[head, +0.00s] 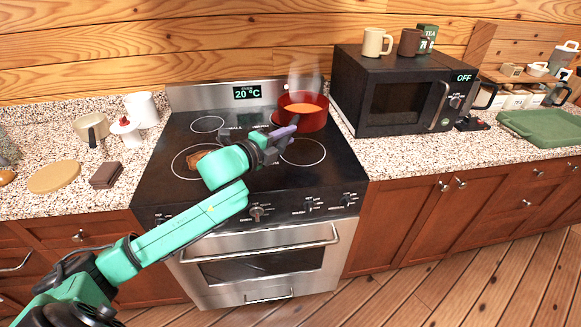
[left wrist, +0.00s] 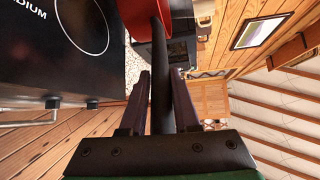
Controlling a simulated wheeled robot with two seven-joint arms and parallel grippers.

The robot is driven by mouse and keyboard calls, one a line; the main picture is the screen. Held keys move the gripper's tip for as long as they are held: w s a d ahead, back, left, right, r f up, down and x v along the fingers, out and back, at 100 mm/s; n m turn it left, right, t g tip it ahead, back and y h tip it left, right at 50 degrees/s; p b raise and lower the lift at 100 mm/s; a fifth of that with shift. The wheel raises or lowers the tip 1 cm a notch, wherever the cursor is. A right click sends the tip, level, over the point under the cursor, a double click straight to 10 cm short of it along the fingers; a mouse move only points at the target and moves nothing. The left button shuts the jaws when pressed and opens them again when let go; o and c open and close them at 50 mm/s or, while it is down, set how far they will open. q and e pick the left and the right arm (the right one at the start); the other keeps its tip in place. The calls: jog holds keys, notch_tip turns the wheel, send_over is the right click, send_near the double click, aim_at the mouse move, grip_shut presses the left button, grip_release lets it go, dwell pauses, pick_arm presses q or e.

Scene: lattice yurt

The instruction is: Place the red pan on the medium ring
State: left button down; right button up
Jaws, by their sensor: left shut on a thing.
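The red pan (head: 313,120) is over the back right of the black stove top (head: 240,200), with orange contents and steam above it. I cannot tell whether its base touches the glass. My left gripper (head: 280,135) is shut on its dark handle, in front of the pan. In the left wrist view the handle (left wrist: 160,60) runs between the fingers to the red pan (left wrist: 140,10). A ring (head: 302,151) at front right is bare. In the left wrist view, a partly cut label ending in "DIUM" is beside a ring (left wrist: 85,20). My right gripper is out of view.
A small back left ring (head: 208,124) is bare. A black microwave (head: 400,95) with mugs (head: 377,42) stands right of the stove. Several items are on the left counter.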

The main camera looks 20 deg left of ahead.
pick_arm(q)
notch_tip(320, 180, down, 12)
jog(key=shift+w+f+p, duration=0.25)
jog(key=shift+w+p, duration=0.05)
jog(key=shift+p, duration=0.05)
jog(key=c, duration=0.6)
grip_release()
jog(key=shift+d+f, duration=0.1)
jog(key=shift+f, duration=0.1)
jog(key=shift+c, duration=0.2)
jog(key=shift+s+r, duration=0.1)
jog(key=shift+s, duration=0.05)
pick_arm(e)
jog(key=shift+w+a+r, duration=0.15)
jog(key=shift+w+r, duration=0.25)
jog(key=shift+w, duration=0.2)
